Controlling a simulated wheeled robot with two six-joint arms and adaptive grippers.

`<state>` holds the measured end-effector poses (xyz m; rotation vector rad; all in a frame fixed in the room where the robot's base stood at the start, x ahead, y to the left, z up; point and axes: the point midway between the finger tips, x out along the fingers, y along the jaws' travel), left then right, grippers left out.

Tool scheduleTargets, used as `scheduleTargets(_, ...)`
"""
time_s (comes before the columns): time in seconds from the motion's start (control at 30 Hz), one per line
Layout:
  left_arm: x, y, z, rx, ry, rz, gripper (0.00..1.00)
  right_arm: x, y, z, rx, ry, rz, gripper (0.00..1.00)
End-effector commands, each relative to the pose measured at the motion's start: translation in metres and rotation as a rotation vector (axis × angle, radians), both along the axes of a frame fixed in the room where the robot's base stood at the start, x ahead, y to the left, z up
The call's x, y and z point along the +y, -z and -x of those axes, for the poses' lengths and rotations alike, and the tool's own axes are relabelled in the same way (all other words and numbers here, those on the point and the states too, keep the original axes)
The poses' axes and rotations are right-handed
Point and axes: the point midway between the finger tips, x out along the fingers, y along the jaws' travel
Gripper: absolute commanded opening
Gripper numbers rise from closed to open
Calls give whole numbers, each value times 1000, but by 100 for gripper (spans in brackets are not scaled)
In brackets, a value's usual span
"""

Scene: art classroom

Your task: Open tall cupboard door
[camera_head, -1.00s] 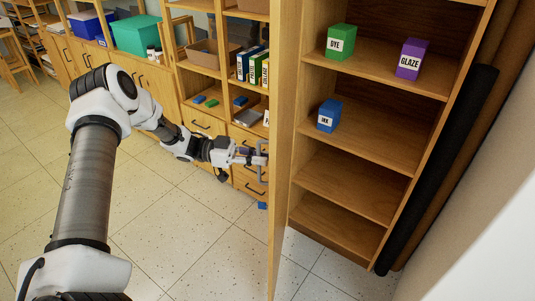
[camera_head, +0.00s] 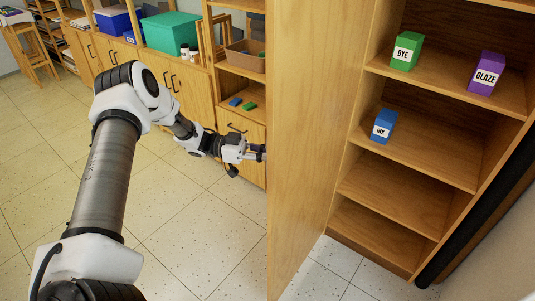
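The tall cupboard (camera_head: 400,208) stands open on the right, with its shelves in plain view. Its wooden door (camera_head: 310,130) stands swung out, its inner face toward me and its free edge at the middle of the picture. My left gripper (camera_head: 258,152) is at the far, outer side of the door, right by the free edge. The edge hides its fingertips and the door handle, so I cannot tell whether it is shut on the handle. My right gripper is not in view.
Shelves hold a green DYE box (camera_head: 406,51), a purple GLAZE box (camera_head: 486,73) and a blue INK box (camera_head: 383,126). Low cabinets (camera_head: 190,88) with a teal box (camera_head: 172,33) line the back left. The tiled floor (camera_head: 190,235) is clear.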

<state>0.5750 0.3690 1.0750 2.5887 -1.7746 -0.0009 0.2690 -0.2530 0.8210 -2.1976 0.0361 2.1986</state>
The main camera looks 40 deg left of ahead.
Motion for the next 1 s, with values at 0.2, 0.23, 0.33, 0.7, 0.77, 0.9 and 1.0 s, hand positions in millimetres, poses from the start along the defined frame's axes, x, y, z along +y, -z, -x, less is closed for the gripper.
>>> scheduleTargets(0.2, 0, 2, 1, 3, 1, -3, 18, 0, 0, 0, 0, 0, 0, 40)
scheduleTargets(0.23, 0, 2, 1, 3, 1, -3, 28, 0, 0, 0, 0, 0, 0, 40)
scheduleTargets(0.33, 0, 1, 1, 3, 1, -2, 37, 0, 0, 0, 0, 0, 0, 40)
scheduleTargets(0.7, 13, 0, 5, -1, -2, 0, 37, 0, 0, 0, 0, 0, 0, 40)
scheduleTargets(0.77, 24, 1, 9, 0, -4, 0, 37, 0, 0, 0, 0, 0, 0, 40)
scheduleTargets(0.9, 58, 1, 22, -1, -6, -3, 37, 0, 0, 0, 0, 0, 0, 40)
scheduleTargets(1.0, 82, 1, 31, -1, -5, -3, 37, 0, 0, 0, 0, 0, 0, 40)
